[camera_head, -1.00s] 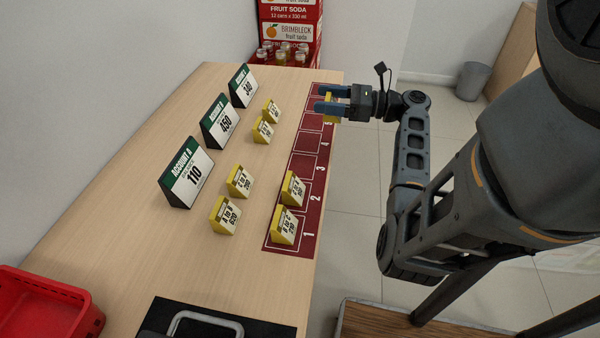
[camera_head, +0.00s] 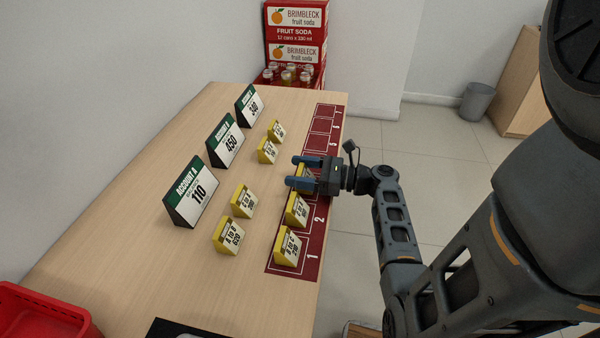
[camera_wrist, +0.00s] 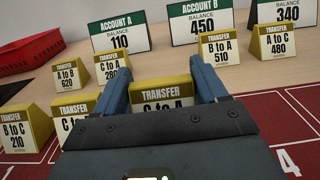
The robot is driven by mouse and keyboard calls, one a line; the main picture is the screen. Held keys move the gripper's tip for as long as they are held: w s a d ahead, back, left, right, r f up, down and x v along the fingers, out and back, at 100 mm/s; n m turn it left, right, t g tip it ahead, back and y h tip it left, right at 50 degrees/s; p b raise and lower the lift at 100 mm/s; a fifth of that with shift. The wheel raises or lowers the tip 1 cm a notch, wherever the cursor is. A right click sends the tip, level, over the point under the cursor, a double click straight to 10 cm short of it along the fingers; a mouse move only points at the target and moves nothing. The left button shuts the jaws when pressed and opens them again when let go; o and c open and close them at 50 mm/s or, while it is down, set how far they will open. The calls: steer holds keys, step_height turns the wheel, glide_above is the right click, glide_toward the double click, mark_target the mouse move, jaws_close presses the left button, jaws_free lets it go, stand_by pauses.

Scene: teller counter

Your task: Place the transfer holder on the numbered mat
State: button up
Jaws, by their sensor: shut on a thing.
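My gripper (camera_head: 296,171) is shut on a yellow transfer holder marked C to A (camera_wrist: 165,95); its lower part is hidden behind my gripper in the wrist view. In the head view it is over the dark red numbered mat (camera_head: 280,269), just beyond the holder by number 2. I cannot tell whether the held holder touches the mat. A B to C 210 holder (camera_head: 288,248) stands on the mat by number 1, and another holder (camera_head: 297,209) stands by number 2. The mat's far squares (camera_head: 323,125) are bare.
Holders A to B 620 (camera_head: 228,236), C 280 (camera_head: 243,202), B to A 510 (camera_head: 266,151) and A to C 480 (camera_head: 276,131) stand left of the mat. Account signs 110 (camera_head: 192,193), 450 (camera_head: 225,141) and 340 (camera_head: 249,106) stand behind them. A red tray (camera_head: 45,312) is at lower left.

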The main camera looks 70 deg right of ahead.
steer(key=shift+f, duration=0.3)
steer(key=o, duration=1)
steer(key=shift+o, duration=0.2)
steer(key=shift+r, duration=0.1)
steer(key=shift+s+r, duration=0.1)
steer(key=s, duration=1.1)
steer(key=shift+s+d+b, duration=0.35)
steer(key=shift+s+d, duration=0.05)
steer(key=shift+d, duration=0.05)
